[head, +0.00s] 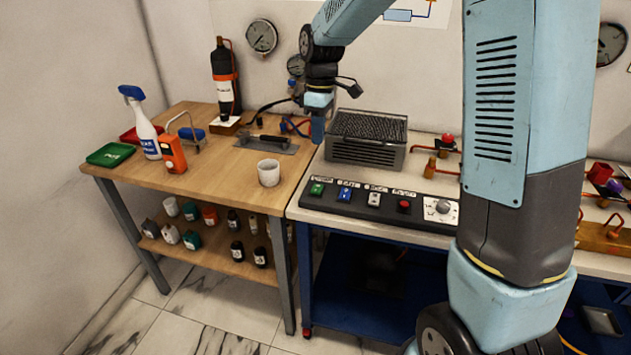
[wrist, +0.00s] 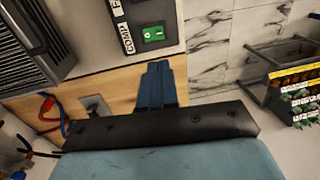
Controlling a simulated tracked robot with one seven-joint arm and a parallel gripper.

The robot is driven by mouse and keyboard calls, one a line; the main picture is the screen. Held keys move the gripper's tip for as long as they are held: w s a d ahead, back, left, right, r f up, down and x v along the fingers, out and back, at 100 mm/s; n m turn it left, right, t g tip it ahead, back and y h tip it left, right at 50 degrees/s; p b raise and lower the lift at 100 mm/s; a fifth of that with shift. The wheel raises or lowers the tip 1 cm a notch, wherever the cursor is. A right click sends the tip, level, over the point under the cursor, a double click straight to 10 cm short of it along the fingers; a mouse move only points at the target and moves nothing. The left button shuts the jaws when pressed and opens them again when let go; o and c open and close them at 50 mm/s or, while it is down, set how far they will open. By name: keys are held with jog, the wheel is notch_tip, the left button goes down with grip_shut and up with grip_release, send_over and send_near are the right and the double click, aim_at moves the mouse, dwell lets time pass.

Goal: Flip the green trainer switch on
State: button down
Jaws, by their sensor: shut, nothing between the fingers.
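The green switch (head: 317,189) is the leftmost on a dark switch panel (head: 340,206) at the front edge of the white bench. It also shows in the wrist view (wrist: 153,34), beyond my fingertips, with a label reading "COMP" beside it. My gripper (head: 317,138) hangs pointing down above the bench, behind the switch panel and left of the grey vented unit. In the wrist view my blue fingers (wrist: 156,66) are together and empty, apart from the switch. I cannot tell the position of the switch.
A grey vented unit (head: 365,153) stands behind the panel. Blue, white and red switches and a dial (head: 440,209) continue rightward. A white cup (head: 268,173) and a flat metal plate (head: 265,145) are on the wooden table to the left. Space above the panel is clear.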

aim_at(317, 190)
jog(key=f, duration=0.4)
jog(key=s+f, duration=0.1)
jog(key=f, duration=0.9)
jog(key=shift+s+a, duration=0.3)
jog(key=shift+d, duration=0.1)
jog(key=shift+d, duration=0.1)
jog(key=shift+s, duration=0.15)
jog(key=shift+f, duration=0.1)
jog(key=shift+w, duration=0.2)
jog(key=shift+w+d+r, duration=0.1)
jog(key=shift+w+r, duration=0.15)
jog(key=shift+w, duration=0.35)
